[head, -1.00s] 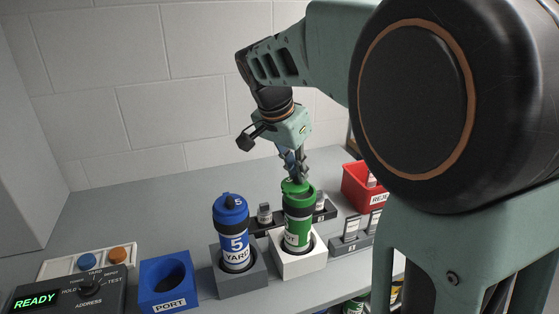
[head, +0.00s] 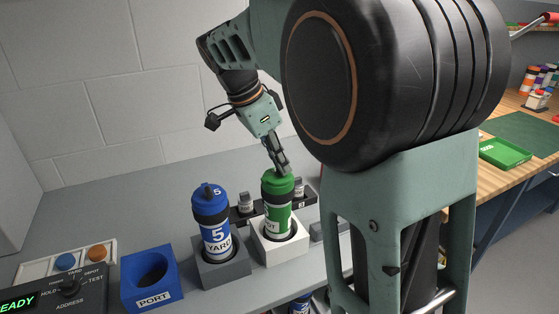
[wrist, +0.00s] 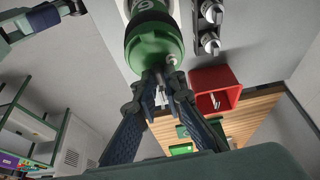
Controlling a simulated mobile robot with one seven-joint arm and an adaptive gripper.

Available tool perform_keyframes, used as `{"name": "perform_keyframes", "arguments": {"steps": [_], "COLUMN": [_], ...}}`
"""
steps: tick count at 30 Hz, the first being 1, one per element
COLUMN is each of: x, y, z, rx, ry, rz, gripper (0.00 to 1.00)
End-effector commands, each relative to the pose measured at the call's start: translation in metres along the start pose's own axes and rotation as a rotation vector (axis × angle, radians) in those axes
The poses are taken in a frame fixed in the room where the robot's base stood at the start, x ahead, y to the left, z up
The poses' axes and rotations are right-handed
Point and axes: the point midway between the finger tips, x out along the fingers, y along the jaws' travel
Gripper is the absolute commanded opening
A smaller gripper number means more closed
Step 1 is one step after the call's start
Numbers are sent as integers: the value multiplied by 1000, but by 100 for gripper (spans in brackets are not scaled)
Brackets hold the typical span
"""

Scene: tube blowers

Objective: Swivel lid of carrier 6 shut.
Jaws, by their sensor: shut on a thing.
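Carrier 6 is the green tube (head: 278,215), standing upright in a white block (head: 290,246). Its green lid (head: 277,184) sits on top and looks roughly in line with the body. Whether it is fully closed I cannot tell. The wrist view shows the lid (wrist: 155,47) close up, with a 6 on the carrier's label and a small pin at the lid's edge. My gripper (head: 281,167) reaches down to the lid's top, its fingers (wrist: 162,82) shut on the lid. The exact grip point is partly hidden by the fingers.
A blue carrier 5 (head: 210,222) stands in a grey block just left. A blue PORT holder (head: 150,282) and a control box (head: 70,290) are farther left. A dark rack (head: 243,216) stands behind. The red bin (wrist: 215,90) shows in the wrist view.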

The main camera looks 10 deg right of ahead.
Motion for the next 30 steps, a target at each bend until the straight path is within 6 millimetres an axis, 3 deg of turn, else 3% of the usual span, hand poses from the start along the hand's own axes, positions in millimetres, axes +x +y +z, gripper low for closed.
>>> {"name": "perform_keyframes", "arguments": {"steps": [8,9,14,23,30], "x": [0,0,0,-2,-36], "y": [0,0,0,0,-1], "z": [0,0,0,0,0], "rx": [0,0,0,-1,-1], "ry": [1,1,0,0,0], "rz": [-1,-1,-1,-1,-5], "gripper": [0,12,28,28,28]}}
